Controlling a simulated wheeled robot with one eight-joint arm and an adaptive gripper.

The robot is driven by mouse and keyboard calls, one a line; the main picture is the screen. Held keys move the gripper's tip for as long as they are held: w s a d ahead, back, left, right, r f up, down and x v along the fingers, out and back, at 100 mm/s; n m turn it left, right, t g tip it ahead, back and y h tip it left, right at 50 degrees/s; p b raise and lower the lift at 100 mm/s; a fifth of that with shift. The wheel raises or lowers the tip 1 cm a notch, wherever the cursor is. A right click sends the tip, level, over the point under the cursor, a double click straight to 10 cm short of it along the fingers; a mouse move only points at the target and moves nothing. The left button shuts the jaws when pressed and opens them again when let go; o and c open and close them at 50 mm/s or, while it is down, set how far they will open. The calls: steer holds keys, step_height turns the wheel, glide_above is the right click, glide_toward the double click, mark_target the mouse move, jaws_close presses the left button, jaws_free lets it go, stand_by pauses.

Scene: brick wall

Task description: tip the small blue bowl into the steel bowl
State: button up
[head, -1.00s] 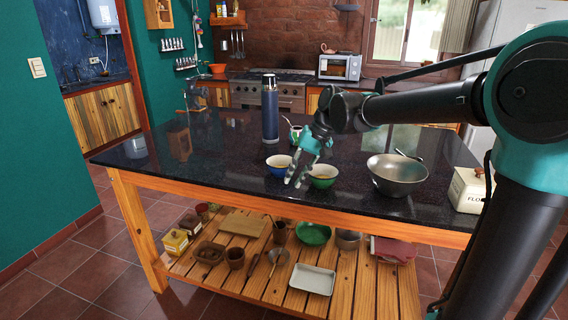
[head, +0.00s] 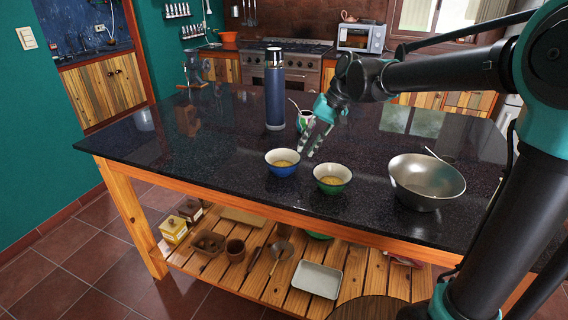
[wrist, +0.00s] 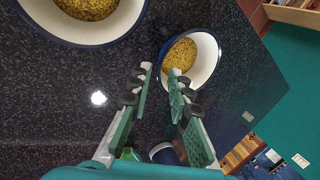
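The small blue bowl (head: 283,170) stands upright on the dark counter with yellow grains in it. In the wrist view it is the bowl (wrist: 210,72) at upper right, just beyond the right fingertip. The steel bowl (head: 426,188) stands on the counter to the right and looks empty. A green bowl (head: 332,187) with similar grains stands between them. My gripper (head: 308,150) is open and empty, pointing down close to the blue bowl's back right side. It also shows in the wrist view (wrist: 160,70), fingers apart. Whether a finger touches the rim I cannot tell.
A tall blue flask (head: 274,95) and a small green-and-white cup (head: 305,121) with a straw stand behind the bowls. The left part of the counter (head: 190,140) is clear. A slatted shelf with pots and a tray (head: 316,279) lies below.

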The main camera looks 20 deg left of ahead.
mark_target(300, 157)
steer(key=shift+x, duration=2.6)
jaws_close()
steer(key=shift+r, duration=3.5)
